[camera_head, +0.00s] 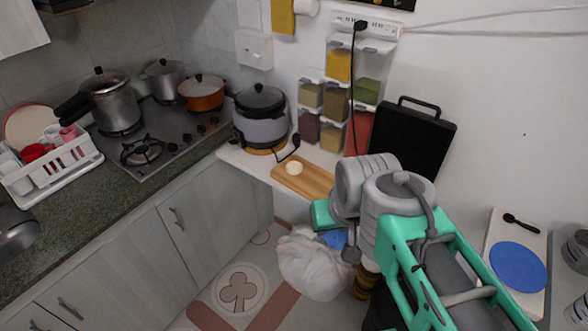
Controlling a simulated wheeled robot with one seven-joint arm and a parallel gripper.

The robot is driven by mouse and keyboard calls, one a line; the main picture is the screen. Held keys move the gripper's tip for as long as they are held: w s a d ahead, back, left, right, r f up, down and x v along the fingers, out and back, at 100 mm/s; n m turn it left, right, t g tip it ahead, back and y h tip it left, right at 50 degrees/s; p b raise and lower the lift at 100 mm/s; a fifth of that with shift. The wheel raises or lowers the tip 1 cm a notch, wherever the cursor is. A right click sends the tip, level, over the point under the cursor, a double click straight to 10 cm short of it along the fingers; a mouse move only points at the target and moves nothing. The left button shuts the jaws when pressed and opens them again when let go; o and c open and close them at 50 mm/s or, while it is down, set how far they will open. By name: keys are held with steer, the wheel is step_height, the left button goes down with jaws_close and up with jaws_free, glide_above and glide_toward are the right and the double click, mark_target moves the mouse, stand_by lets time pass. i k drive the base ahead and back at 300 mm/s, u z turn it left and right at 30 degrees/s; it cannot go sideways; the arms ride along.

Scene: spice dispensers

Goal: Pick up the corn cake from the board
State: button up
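The corn cake (294,168) is a small, pale, round piece. It lies on the left part of a wooden board (315,183) on the narrow white counter. My grey and teal arm reaches in from the lower right. Its bent joint is to the right of the board, and a teal part of it shows just below the board's right end. No gripper fingers can be made out. The corn cake is in clear view and nothing touches it from above.
A rice cooker (260,120) stands left of the board, its black cord running near the board. Wall-mounted spice dispensers (338,97) are behind it. A black case (410,140) leans on the wall to the right. A white bag (313,264) lies on the floor below.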

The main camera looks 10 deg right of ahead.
mark_target(292, 167)
steer(key=z, duration=0.25)
steer(key=k, duration=0.3)
steer(key=u, duration=0.9)
steer(key=i, duration=0.9)
steer(key=u, duration=0.2)
